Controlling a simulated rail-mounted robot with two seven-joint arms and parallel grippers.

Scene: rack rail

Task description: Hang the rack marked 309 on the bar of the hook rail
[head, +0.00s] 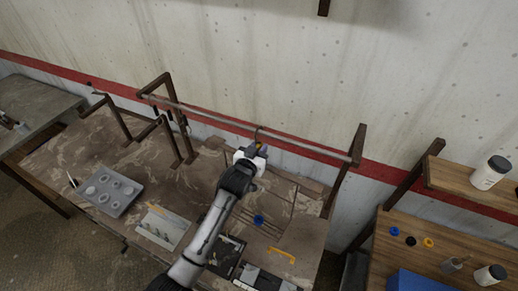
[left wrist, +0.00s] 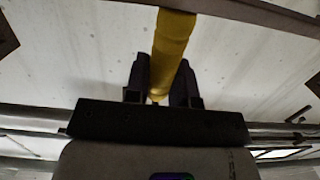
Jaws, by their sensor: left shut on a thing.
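My left gripper (head: 262,150) is up at the hook rail, shut on a yellow grip, which fills the gap between the dark fingers in the left wrist view (left wrist: 160,85). The hook rail's bar (head: 205,115) runs between brown posts in front of the wall. A thin dark hook (head: 257,131) rises above the gripper at the bar; I cannot tell whether it rests on the bar. A thin wire frame (head: 292,208) shows below and right of the gripper, seemingly the held rack. No number 309 is legible. My right gripper is not in view.
A grey tray with round wells (head: 107,190) and a white tray (head: 163,227) lie on the left of the worktable. Dark boxes (head: 265,280) and a yellow handle (head: 282,256) are near the front. A wooden shelf with white jars (head: 490,172) stands right.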

